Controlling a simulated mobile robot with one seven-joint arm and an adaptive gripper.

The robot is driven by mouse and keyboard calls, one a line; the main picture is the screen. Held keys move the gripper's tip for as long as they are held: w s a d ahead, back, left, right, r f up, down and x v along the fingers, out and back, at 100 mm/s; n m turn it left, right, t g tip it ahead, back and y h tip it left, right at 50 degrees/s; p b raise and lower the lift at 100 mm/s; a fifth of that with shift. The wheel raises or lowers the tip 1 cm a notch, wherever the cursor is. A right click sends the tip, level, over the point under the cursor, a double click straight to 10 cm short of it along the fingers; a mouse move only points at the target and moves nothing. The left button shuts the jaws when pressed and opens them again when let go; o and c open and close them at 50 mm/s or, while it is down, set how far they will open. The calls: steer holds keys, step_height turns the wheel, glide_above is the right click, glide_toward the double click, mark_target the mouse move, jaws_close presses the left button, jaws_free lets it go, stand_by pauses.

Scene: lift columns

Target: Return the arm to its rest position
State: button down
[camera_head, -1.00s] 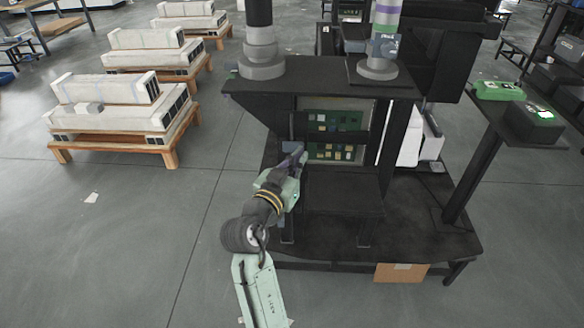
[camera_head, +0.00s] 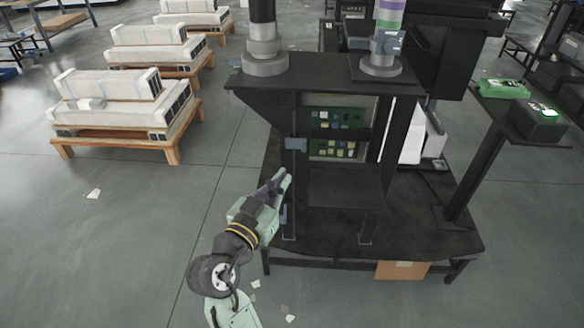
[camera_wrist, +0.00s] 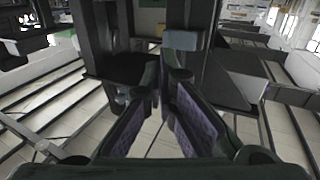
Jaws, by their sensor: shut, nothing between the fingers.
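My gripper (camera_head: 281,180) is at the left side of the black workstation (camera_head: 350,258) in the head view, at the end of my pale green arm. It appears to hang in front of the station's left post, with nothing in it. The wrist view shows its two dark fingers with purple pads (camera_wrist: 160,85), drawn together at the tips and empty. I cannot tell from these views whether the fingers touch the station.
Two green circuit boards (camera_head: 336,119) sit in the station's upright frame. White units on wooden pallets (camera_head: 115,105) stand at the left. The floor (camera_head: 120,250) at lower left is clear apart from paper scraps.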

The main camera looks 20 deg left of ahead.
steer(key=shift+s+a, duration=0.1)
steer(key=shift+s, duration=0.85)
